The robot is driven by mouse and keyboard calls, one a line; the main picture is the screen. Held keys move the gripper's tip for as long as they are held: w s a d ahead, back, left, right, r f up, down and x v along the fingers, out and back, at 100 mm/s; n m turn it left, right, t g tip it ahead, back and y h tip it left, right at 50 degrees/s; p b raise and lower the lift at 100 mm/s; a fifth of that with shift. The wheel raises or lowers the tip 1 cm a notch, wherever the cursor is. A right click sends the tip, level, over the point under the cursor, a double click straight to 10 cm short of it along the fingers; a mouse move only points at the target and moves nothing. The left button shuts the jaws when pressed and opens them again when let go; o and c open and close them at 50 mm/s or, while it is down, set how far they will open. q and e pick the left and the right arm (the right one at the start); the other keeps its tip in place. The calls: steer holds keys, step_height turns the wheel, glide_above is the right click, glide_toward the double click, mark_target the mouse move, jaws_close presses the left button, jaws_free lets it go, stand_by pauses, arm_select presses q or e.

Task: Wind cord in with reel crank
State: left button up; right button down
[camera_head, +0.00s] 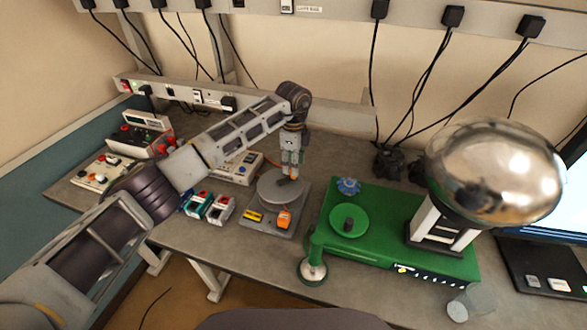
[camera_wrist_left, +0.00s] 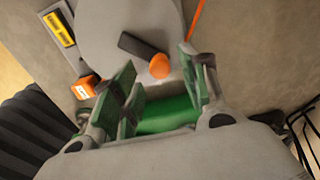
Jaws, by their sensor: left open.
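The reel is a grey round disc (camera_head: 272,190) on a flat grey base (camera_head: 252,229). The disc also fills the top of the left wrist view (camera_wrist_left: 105,25). A dark crank bar (camera_wrist_left: 139,46) lies on the disc and ends in an orange knob (camera_wrist_left: 160,67). An orange cord (camera_wrist_left: 196,18) runs off to the right of the disc. My left gripper (camera_head: 290,174) points down over the disc. Its green-padded fingers are open, with the knob showing between and just beyond the fingertips. I cannot tell whether they touch it. My right gripper is not in view.
An orange block (camera_head: 285,219) and yellow label (camera_head: 253,216) sit on the base's front. Right stands a green machine (camera_head: 385,240) with a large metal dome (camera_head: 495,170). Left are small boxes (camera_head: 220,209) and instruments (camera_head: 140,137). A clear cup (camera_head: 470,303) stands near the front edge.

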mark_target(287, 177)
arm_select(q)
steer(key=shift+f, duration=1.7)
jaws_close()
